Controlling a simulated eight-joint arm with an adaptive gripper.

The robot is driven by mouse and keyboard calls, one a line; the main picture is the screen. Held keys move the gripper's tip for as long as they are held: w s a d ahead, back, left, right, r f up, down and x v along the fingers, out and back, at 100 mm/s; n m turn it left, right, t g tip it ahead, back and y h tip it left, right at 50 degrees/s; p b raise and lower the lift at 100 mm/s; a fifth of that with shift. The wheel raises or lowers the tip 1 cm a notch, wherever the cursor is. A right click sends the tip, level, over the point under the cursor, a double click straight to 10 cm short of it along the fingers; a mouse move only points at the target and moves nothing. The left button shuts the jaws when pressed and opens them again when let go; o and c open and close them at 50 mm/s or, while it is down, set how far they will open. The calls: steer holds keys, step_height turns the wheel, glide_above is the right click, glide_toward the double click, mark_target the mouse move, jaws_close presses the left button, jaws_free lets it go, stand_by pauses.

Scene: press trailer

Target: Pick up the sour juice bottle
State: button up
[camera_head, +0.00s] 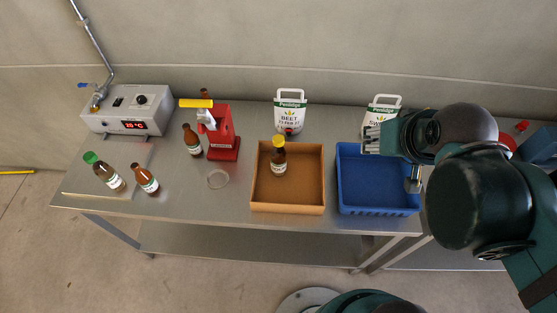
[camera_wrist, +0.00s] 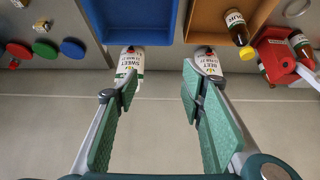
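One with a green cap (camera_head: 106,175) and an uncapped one (camera_head: 146,180) are at the left. Another bottle (camera_head: 192,142) stands beside the red press, and part of one (camera_head: 205,94) shows behind it. A yellow-capped bottle (camera_head: 278,160) is in the orange-brown tray (camera_head: 288,207); it also shows in the wrist view (camera_wrist: 236,28). My gripper (camera_wrist: 160,78) is open and empty, above the blue tray's area in the head view (camera_head: 392,160).
The red press (camera_head: 222,140) with a yellow handle stands mid-left, a clear ring (camera_head: 217,179) before it. A control box (camera_head: 130,110) is at the back left. The blue tray (camera_head: 378,210) looks empty.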

steer(key=shift+w+a+n, duration=0.75)
steer(key=shift+n, duration=0.05)
steer(key=n+g, duration=0.7)
steer(key=n, duration=1)
glide_above(279, 139)
steer(key=f, duration=1)
steer(key=shift+s+d+f, duration=0.1)
steer(key=shift+d+f, duration=0.05)
steer(key=shift+d, duration=0.2)
steer(key=shift+a+f+n, duration=0.3)
steer(key=shift+a+f, duration=0.1)
steer(key=shift+a, duration=0.1)
steer(key=shift+f, duration=0.15)
steer(key=shift+f, duration=1.15)
steer(key=shift+d+f, duration=0.1)
steer(key=shift+f, duration=2.5)
steer(key=shift+c, duration=0.5)
